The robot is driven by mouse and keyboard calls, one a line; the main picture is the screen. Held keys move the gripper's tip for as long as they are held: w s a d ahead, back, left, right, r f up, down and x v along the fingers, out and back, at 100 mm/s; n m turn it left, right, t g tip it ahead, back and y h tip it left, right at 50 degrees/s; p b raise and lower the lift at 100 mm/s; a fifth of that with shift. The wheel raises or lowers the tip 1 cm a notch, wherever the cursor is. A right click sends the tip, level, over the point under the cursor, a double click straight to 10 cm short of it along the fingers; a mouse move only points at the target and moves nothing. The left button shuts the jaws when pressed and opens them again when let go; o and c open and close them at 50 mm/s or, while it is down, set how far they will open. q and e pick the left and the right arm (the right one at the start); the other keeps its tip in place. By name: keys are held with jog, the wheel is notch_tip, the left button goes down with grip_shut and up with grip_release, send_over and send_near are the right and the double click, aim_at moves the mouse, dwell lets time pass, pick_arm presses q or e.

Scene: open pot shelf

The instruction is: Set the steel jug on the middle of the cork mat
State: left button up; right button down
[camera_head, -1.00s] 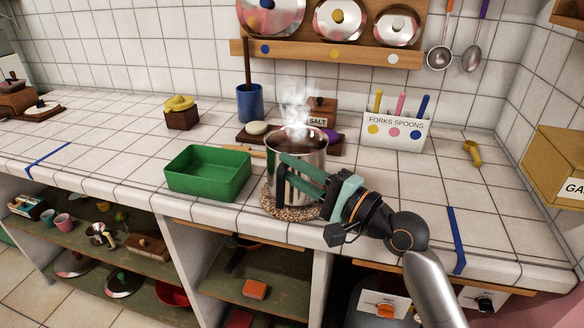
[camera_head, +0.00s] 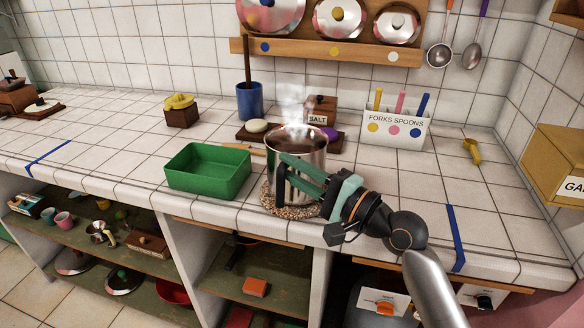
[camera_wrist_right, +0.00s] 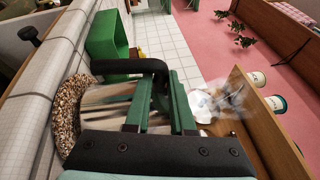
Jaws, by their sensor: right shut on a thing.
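The steel jug (camera_head: 312,150), full of dark steaming liquid, stands upright over the round speckled cork mat (camera_head: 290,211) near the counter's front edge. The mat's rim shows around the front of the jug's base. I cannot tell whether the base touches it. My right gripper (camera_head: 287,180) is shut on the jug's black handle, on the near side. In the right wrist view, the green fingers (camera_wrist_right: 160,108) close on the black handle (camera_wrist_right: 130,67), with the mat (camera_wrist_right: 66,120) at the jug's base end. My left gripper is out of view.
A green tray (camera_head: 208,186) stands close left of the jug. A board with a pale lid (camera_head: 257,127) and a salt box (camera_head: 321,111) are behind it. A forks-and-spoons holder (camera_head: 396,132) is at the back. The counter to the right is mostly clear.

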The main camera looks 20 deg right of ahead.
dwell(0.5)
jog(key=c, duration=0.7)
grip_release()
jog(key=shift+f, duration=0.45)
jog(key=shift+r+b+v, duration=0.2)
jog(key=shift+b+v, duration=1.15)
jog(key=shift+v, duration=4.9)
